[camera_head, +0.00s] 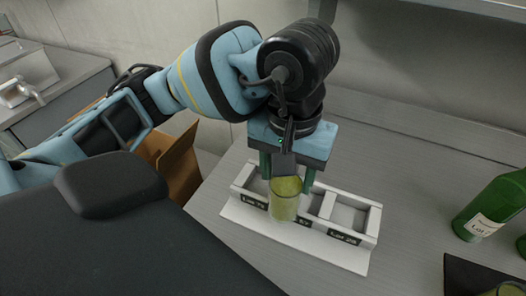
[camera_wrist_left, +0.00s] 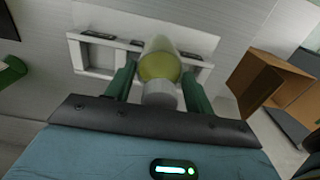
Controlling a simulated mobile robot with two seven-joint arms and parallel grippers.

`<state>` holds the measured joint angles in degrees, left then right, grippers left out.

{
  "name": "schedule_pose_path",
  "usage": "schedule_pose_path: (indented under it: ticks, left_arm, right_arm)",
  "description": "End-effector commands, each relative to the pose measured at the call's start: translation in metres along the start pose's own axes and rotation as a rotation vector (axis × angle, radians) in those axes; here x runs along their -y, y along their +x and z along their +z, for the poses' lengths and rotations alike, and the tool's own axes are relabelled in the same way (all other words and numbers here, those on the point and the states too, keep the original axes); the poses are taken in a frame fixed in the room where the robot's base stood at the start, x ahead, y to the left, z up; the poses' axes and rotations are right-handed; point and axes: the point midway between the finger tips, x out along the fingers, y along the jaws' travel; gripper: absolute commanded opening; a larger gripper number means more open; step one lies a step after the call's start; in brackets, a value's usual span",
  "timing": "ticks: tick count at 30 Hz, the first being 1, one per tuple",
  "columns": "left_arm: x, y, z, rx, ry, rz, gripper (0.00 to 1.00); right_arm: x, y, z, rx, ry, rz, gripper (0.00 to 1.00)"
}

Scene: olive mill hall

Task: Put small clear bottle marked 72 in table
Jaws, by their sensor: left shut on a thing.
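My left gripper (camera_head: 287,178) points down and is shut on a small clear bottle (camera_head: 284,206) with yellow-green contents. The bottle hangs upright in front of the middle of a white rack (camera_head: 340,257); I cannot tell whether it touches it. No number on the bottle is readable. The rack has open compartments and dark labels; the left one seems to read Lot 72, the right one Lot 25, and the middle one is partly hidden by the bottle. In the left wrist view the bottle (camera_wrist_left: 159,62) sits between the fingers, with the rack (camera_wrist_left: 200,43) beyond. My right gripper is out of view.
The rack stands on a grey table (camera_head: 420,180) by a wall. A green bottle (camera_head: 490,205) and a dark tray (camera_head: 465,277) are at the right. A cardboard box (camera_head: 178,168) stands left of the table. A sink (camera_head: 25,85) is at far left.

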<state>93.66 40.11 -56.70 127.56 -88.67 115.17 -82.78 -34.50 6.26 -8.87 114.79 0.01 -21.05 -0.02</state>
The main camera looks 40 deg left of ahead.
Motion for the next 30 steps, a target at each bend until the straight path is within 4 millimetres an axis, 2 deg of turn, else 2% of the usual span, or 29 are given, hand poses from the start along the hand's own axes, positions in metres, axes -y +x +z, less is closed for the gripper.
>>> schedule_pose_path:
  ticks: [6,10,20,25,30]
  left_arm:
    - [0.037,0.003,-0.032,0.000,-0.006,-0.001,0.02]
    - [0.052,0.005,-0.045,-0.002,-0.004,-0.001,0.02]
    - [0.060,0.007,-0.052,-0.001,0.001,0.001,0.02]
    - [0.072,0.008,-0.062,-0.002,-0.003,-0.001,0.02]
    - [0.070,0.035,-0.060,0.001,0.000,-0.001,0.02]
  right_arm:
    - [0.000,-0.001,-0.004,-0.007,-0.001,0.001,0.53]
    - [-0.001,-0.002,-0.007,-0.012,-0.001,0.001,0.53]
    - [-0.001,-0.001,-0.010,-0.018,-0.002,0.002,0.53]
    - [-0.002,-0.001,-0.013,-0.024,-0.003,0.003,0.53]
    - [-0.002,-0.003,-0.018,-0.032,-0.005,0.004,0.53]
